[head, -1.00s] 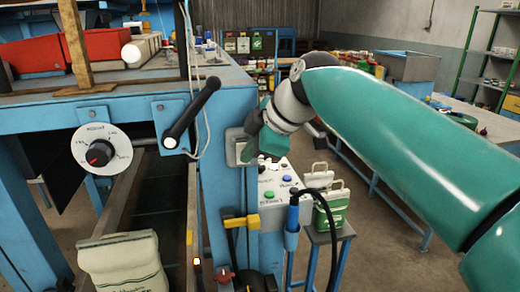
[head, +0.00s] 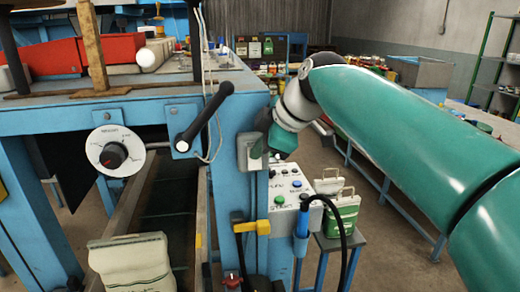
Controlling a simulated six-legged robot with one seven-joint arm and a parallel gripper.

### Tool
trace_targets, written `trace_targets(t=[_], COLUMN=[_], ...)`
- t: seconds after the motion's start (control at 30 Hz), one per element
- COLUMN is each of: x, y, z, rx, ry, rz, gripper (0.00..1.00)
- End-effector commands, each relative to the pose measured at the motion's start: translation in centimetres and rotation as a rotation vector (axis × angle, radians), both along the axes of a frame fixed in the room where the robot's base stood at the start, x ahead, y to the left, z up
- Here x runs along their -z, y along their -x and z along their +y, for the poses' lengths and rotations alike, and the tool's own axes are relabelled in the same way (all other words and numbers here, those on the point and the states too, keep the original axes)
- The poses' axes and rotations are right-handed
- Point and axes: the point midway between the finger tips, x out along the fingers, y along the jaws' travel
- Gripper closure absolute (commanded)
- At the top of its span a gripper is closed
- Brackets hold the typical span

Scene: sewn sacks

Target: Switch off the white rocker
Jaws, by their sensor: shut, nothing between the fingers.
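A grey switch box (head: 244,158) is fixed to the blue post of the bench, at the centre of the head view. The white rocker itself cannot be made out; the end of my arm covers part of the box. My gripper (head: 260,147) is at the right side of the box, small and partly hidden by my wrist. It is shut and holds nothing. I cannot tell whether it touches the box.
A black-handled lever (head: 205,115) and a round dial (head: 114,152) are left of the box. Below it are a button panel (head: 291,190), a yellow handle (head: 252,227) and a cable (head: 336,215).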

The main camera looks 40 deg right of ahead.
Motion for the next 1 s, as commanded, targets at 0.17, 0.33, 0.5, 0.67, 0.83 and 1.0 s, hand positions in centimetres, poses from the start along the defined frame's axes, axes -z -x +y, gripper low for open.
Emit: trace_targets(t=[0.17, 0.33, 0.5, 0.67, 0.83, 1.0], x=[-0.9, -1.5, -1.5, -1.5, -1.6, -1.7], y=[-0.1, -0.1, 0.0, 0.0, -0.1, -0.2], z=[0.0, 0.0, 0.0, 0.0, 0.2, 0.7], rx=[-0.001, 0.000, 0.000, 0.000, 0.000, 0.000], ry=[0.002, 0.001, 0.001, 0.001, 0.001, 0.001], rz=[-0.003, -0.002, -0.002, -0.002, -0.002, -0.002], gripper=[1.00, 1.00, 1.00, 1.00, 1.00, 1.00])
